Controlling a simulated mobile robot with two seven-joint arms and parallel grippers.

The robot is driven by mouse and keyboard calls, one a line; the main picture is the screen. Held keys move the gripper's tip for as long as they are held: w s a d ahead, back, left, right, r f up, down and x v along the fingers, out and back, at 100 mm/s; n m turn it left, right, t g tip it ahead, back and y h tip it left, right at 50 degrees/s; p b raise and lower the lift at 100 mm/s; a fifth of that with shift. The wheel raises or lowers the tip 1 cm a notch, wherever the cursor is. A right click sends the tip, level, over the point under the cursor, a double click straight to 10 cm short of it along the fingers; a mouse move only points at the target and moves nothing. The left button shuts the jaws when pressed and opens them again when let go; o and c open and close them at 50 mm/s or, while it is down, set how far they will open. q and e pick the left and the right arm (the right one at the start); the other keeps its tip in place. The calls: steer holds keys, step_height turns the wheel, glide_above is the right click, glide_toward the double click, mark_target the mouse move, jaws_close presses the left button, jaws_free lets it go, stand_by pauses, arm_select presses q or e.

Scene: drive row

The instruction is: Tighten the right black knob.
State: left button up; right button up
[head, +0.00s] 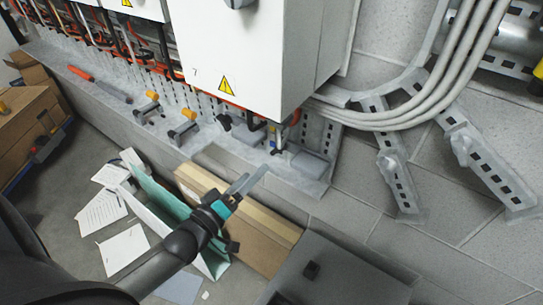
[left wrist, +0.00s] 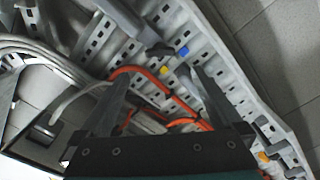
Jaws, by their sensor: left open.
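A small black knob (head: 223,122) sits on the grey metal ledge under the white cabinet in the head view. To its right, a dark fitting with a bluish base (head: 276,142) stands by the cabinet's lower corner; I cannot tell clearly whether it is the right black knob. My left gripper (head: 254,178) is open and empty, in front of and below the ledge, apart from both. In the left wrist view its two fingers (left wrist: 160,72) point toward the perforated rail and orange cables. A dark grey part (left wrist: 158,50) shows beyond the fingertips, too blurred to name. My right gripper is not in view.
The white cabinet (head: 240,50) overhangs the ledge (head: 318,185). Orange-handled clamps (head: 182,128) stand on the ledge to the left. Grey cables (head: 400,118) and slotted brackets (head: 395,170) are at right. A cardboard box (head: 265,240) and papers (head: 102,212) lie below.

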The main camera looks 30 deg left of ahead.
mark_target(275, 152)
arm_select(q)
steer(key=w, duration=0.5)
steer(key=w+d+b, duration=0.1)
steer(key=w, duration=0.2)
steer(key=shift+w+d, duration=0.1)
steer(key=shift+w, duration=0.25)
steer(key=c, duration=1.4)
